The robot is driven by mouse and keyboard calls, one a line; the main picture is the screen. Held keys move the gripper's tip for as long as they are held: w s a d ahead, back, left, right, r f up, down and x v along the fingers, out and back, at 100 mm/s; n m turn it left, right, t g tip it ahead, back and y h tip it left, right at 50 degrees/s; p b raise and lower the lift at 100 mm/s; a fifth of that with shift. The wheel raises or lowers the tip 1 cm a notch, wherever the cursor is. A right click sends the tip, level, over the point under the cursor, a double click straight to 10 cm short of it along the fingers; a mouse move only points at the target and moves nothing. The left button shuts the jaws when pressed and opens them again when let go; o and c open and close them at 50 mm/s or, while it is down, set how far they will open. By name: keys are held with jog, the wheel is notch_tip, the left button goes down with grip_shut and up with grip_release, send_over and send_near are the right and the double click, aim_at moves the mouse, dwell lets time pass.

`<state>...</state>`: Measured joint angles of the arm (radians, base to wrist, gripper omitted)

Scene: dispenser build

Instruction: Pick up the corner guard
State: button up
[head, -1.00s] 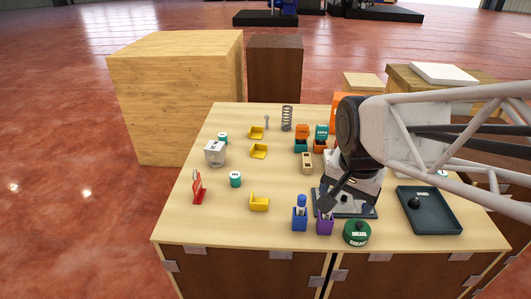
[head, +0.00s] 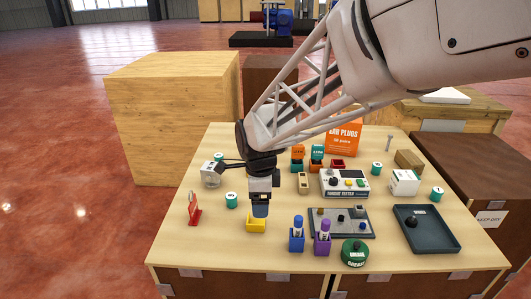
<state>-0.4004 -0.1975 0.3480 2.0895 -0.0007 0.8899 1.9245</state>
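A yellow corner guard (head: 256,224) lies on the table near its front edge, left of the blue and purple holders. My gripper (head: 260,209) points down right above it, its lower end overlapping the guard's back part in the head view. I cannot tell whether they touch. The fingers are hard to make out, so I cannot tell whether they are open or shut. The two other yellow corner guards seen earlier farther back are hidden behind my arm.
Blue (head: 297,240) and purple (head: 322,244) holders stand just right of the gripper. A red stand (head: 194,210) and a teal-green cylinder (head: 232,200) are to the left. A green grease tin (head: 354,253) and dark tray (head: 427,231) lie to the right.

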aim_at(256, 222)
jog(key=shift+w+a+f+m, duration=0.2)
jog(key=shift+a+f+m, duration=0.1)
jog(key=shift+a, duration=0.2)
jog(key=shift+w+a+f+m, duration=0.2)
jog(key=shift+a+f+m, duration=0.1)
jog(key=shift+a, duration=0.15)
jog(key=shift+f, duration=1.25)
jog(key=shift+f, duration=2.6)
jog(key=c, duration=1)
